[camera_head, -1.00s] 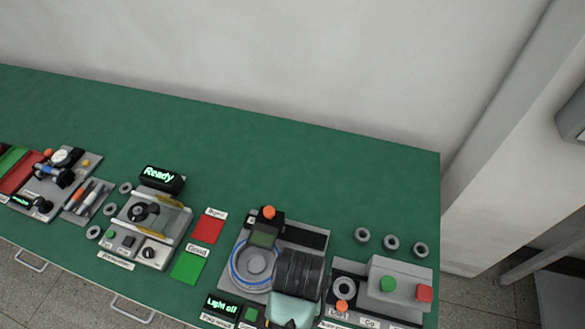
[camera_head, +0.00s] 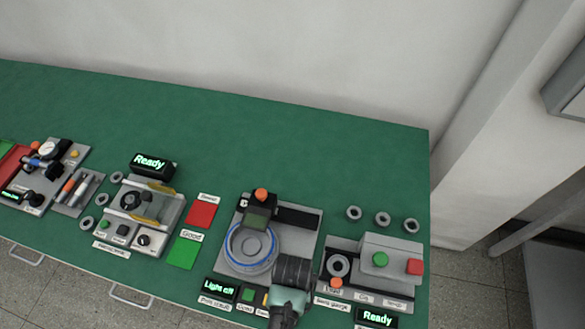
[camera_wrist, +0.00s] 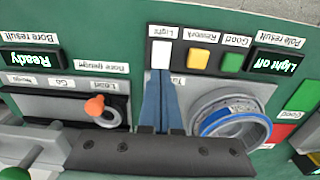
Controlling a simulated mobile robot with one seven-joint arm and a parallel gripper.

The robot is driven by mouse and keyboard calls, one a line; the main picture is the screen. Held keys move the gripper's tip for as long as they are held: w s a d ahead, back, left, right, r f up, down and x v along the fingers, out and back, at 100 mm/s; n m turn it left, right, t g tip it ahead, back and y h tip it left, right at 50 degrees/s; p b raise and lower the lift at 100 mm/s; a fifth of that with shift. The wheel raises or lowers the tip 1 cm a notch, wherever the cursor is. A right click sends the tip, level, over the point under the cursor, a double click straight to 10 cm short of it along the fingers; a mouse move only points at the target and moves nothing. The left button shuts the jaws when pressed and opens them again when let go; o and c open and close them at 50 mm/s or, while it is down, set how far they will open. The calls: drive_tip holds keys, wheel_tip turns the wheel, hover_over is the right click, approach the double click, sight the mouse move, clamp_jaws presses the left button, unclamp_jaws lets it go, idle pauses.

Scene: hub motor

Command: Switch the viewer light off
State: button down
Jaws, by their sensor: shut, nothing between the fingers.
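The viewer is a grey station with a blue-ringed round stage (camera_head: 270,250), which also shows in the wrist view (camera_wrist: 205,122). Its display (camera_head: 218,289) reads "Light off", as it does in the wrist view (camera_wrist: 275,63). In the wrist view, the white button labelled Light (camera_wrist: 161,52) is at the upper middle, beside a yellow Rework button (camera_wrist: 198,59) and a green Good button (camera_wrist: 231,62). My gripper (camera_wrist: 160,76) is shut and empty, its blue fingertips at the edge of the white button. I cannot tell whether they touch it. In the head view my arm hides the fingertips.
Right of the viewer stands the bore gauge station with green (camera_head: 379,260) and red (camera_head: 414,266) buttons and a "Ready" display (camera_head: 376,317). Several grey rings (camera_head: 382,219) lie behind it. An orange knob (camera_wrist: 95,106) rises near my fingers. The back of the green bench is clear.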

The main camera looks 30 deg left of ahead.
drive_tip(key=shift+f, duration=1.3)
drive_tip(key=shift+f, duration=0.2)
drive_tip(key=shift+s+d+r+p, duration=0.2)
drive_tip(key=shift+s+r+p, duration=0.1)
drive_tip(key=shift+s+p, duration=0.45)
drive_tip(key=shift+w, duration=0.1)
